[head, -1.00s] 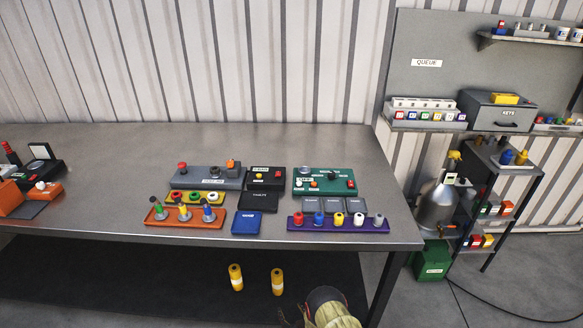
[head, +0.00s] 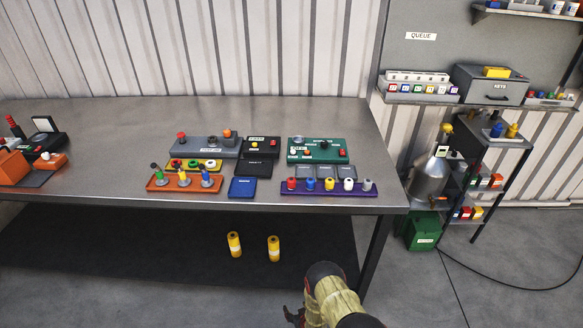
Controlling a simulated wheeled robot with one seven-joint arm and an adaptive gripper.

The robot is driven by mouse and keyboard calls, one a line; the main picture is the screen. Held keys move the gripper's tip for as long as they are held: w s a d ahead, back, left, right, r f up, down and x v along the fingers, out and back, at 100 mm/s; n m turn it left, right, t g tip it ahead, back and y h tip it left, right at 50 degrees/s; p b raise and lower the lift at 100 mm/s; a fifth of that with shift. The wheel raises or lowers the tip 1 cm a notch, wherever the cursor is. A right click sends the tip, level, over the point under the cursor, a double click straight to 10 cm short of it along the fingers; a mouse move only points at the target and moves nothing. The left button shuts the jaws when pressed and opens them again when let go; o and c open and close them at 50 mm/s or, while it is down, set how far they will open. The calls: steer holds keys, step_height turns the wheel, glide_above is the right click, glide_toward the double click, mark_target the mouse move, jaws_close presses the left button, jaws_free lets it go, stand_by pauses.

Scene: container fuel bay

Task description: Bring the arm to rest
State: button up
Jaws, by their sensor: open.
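My arm (head: 332,298), pale yellow-green with dark joints, is folded low at the bottom edge of the head view, in front of the bench. My gripper (head: 293,317) shows only partly as dark, reddish finger parts at the bottom edge, left of the arm link. It is open, and nothing shows in it. It is below the bench top and apart from everything on it. The rest of the gripper is hidden or out of frame.
The metal bench (head: 330,115) holds an orange rack (head: 185,184), a purple rack (head: 328,187), a green panel (head: 318,149) and a grey panel (head: 205,146). Two yellow cylinders (head: 234,244) stand beneath. A shelf stand (head: 490,165) and green bin (head: 422,232) are right. Floor in front is clear.

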steer(key=s+d+g+h, duration=0.2)
steer(key=s+d+g, duration=0.25)
steer(key=s, duration=0.45)
steer(key=s+d+r+m+g+h, duration=0.1)
steer(key=s+d+r+g, duration=0.1)
steer(key=r, duration=1.2)
steer(key=s+d+r+g, duration=0.2)
steer(key=r, duration=1.3)
steer(key=s+d+r+m+g+h, duration=0.1)
steer(key=s+d+r+g, duration=0.1)
steer(key=r, duration=1.2)
steer(key=s+d+r+t, duration=0.2)
steer(key=s+r, duration=0.4)
steer(key=r, duration=0.7)
steer(key=s+d+r+m+t+p, duration=0.1)
steer(key=s+r, duration=0.5)
steer(key=r, duration=0.8)
steer(key=s+d+r+m+t+p, duration=0.1)
steer(key=s+d+r+t, duration=0.2)
steer(key=r, duration=1)
steer(key=s+t, duration=0.1)
steer(key=s, duration=0.2)
steer(key=shift+s+r+y, duration=0.2)
steer(key=shift+s+y, duration=0.2)
steer(key=shift+d+t, duration=0.1)
steer(key=shift+t, duration=0.15)
